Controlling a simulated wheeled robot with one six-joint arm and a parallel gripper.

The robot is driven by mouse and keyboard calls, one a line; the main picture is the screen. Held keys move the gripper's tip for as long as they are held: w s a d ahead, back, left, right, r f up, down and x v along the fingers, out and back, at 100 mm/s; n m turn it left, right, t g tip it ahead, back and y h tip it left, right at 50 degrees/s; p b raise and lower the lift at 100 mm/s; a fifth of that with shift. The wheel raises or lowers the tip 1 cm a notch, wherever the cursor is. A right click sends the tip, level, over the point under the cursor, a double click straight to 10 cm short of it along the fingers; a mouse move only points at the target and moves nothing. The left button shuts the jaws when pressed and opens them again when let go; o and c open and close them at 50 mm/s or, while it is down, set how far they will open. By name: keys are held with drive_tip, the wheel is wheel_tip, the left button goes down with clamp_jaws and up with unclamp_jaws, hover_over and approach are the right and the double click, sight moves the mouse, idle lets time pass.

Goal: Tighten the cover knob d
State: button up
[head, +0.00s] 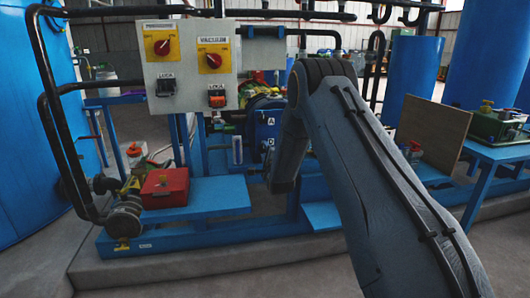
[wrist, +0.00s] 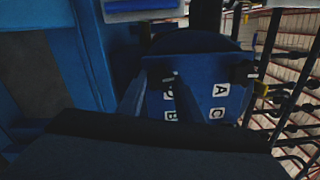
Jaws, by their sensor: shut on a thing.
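The blue autoclave cover (wrist: 200,75) fills the middle of the wrist view, with white labels A, B, C and D. My gripper (wrist: 157,82) reaches onto it at the D label, its two dark fingers pointing at the cover. It is shut on the cover knob d (wrist: 169,76), a small dark knob mostly hidden by the fingers. Another black knob (wrist: 243,73) stands beside A, clear of the fingers. In the head view the cover (head: 267,127) shows labels A and D left of my arm, which hides the rest of it. My gripper is hidden there.
A grey control panel (head: 187,68) with red switches stands left of the cover. A red box (head: 165,187) sits on the blue frame below it. A black pipe (head: 50,100) runs at the left. A blue bench (head: 490,155) stands at the right.

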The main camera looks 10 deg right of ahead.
drive_tip(key=shift+f+m, duration=0.15)
drive_tip(key=shift+m, duration=0.45)
drive_tip(key=o, duration=1)
drive_tip(key=shift+o, duration=0.2)
drive_tip(key=shift+s, duration=0.1)
drive_tip(key=s, duration=0.7)
drive_tip(key=shift+s+p, duration=0.3)
drive_tip(key=shift+p, duration=0.1)
